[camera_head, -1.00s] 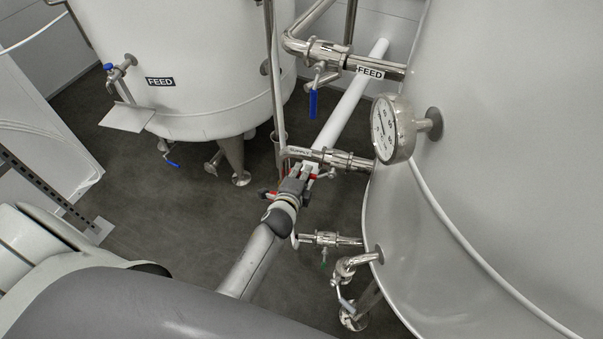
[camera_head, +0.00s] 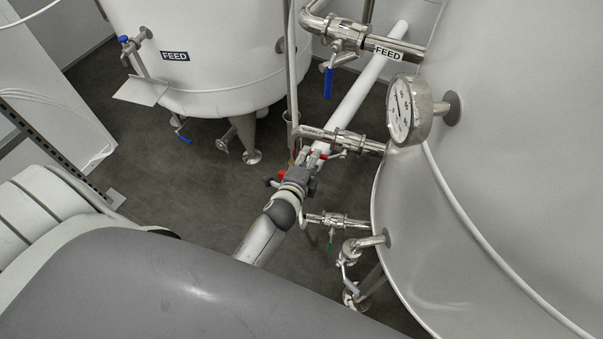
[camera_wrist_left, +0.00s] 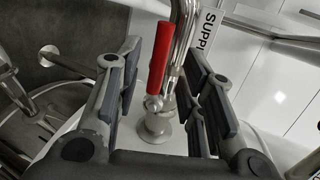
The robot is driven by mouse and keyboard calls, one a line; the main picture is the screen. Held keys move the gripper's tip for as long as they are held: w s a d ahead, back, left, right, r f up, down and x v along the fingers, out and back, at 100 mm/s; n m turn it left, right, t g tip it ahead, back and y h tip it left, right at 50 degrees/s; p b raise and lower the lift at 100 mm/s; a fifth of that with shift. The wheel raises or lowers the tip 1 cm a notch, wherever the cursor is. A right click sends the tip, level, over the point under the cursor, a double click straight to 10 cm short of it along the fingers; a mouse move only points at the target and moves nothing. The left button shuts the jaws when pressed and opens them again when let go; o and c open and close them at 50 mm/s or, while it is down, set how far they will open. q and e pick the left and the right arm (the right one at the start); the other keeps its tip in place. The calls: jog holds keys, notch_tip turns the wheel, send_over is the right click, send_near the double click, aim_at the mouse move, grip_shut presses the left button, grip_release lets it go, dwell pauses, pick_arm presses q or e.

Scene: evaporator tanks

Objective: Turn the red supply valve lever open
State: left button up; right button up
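The red supply valve lever (camera_wrist_left: 159,58) stands between the two fingers of my left gripper (camera_wrist_left: 162,85) in the left wrist view. The fingers are apart on either side, with a visible gap to the lever. The lever's lower end meets a metal fitting. In the head view my left gripper (camera_head: 316,156) is at the supply valve (camera_head: 347,142), on the pipe labelled SUPPLY (camera_head: 312,132). Small red patches show around the gripper there, and the gripper partly hides the lever. My right gripper is not in view.
A feed pipe (camera_head: 398,50) with a blue-handled valve (camera_head: 328,82) runs above. A dial gauge (camera_head: 402,108) sticks out from the large tank (camera_head: 500,150) at right. A smaller valve (camera_head: 336,220) sits below. Another tank (camera_head: 220,50) stands behind.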

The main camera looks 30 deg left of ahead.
pick_arm(q)
jog(key=v, duration=0.7)
jog(key=shift+s+r, duration=0.2)
jog(key=shift+s, duration=0.15)
jog(key=shift+d, duration=0.1)
jog(key=s+d+f+n+g+h+b, duration=0.15)
jog(key=s+f, duration=0.25)
jog(key=f, duration=0.5)
jog(key=s+d+f+n+g, duration=0.1)
jog(key=s+f+n+g, duration=0.3)
jog(key=f, duration=0.5)
jog(key=s+d+f+n+g+h+b, duration=0.1)
jog(key=s+f, duration=0.4)
jog(key=f, duration=0.5)
jog(key=s+a+f+n+g, duration=0.2)
jog(key=s+f, duration=0.5)
jog(key=s, duration=0.5)
jog(key=s+a+f+n+g+b, duration=0.1)
jog(key=s+a+f+n+g, duration=0.2)
jog(key=s+f, duration=0.5)
jog(key=s+n+g, duration=0.1)
jog(key=s+n, duration=0.1)
jog(key=s, duration=0.1)
jog(key=shift+s+a+f+n+b, duration=0.2)
jog(key=shift+s+a+n+b, duration=0.1)
jog(key=shift+s+n, duration=0.05)
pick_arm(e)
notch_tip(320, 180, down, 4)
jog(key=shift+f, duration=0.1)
